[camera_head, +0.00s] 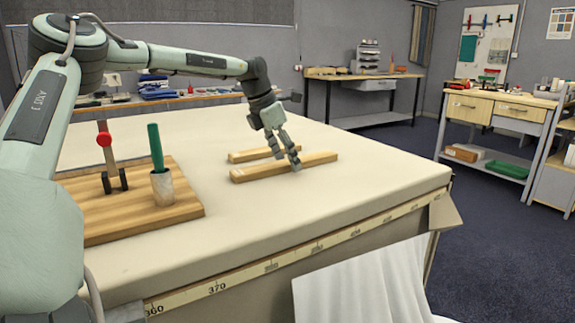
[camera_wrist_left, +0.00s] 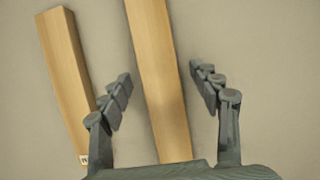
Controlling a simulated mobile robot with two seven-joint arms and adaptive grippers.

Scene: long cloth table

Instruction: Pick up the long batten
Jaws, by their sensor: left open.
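The long batten (camera_head: 315,160) is a pale wooden bar lying on the cloth table, nearer the front edge than a shorter batten (camera_head: 243,155). My left gripper (camera_head: 284,157) is over the long batten, pointing down, with its fingers apart. In the left wrist view the long batten (camera_wrist_left: 155,50) runs between the two open fingers of the gripper (camera_wrist_left: 160,76), with a gap on each side. Its far end is out of that view. The shorter batten (camera_wrist_left: 66,75) lies outside the left finger, with a small label at its near end. My right gripper is not in view.
A wooden board (camera_head: 128,222) at the left of the table (camera_head: 330,205) holds a red-topped upright tool (camera_head: 104,141) and a cup (camera_head: 162,185) with a green-handled tool. A measuring tape (camera_head: 330,241) runs along the front edge. The cloth right of the battens is clear.

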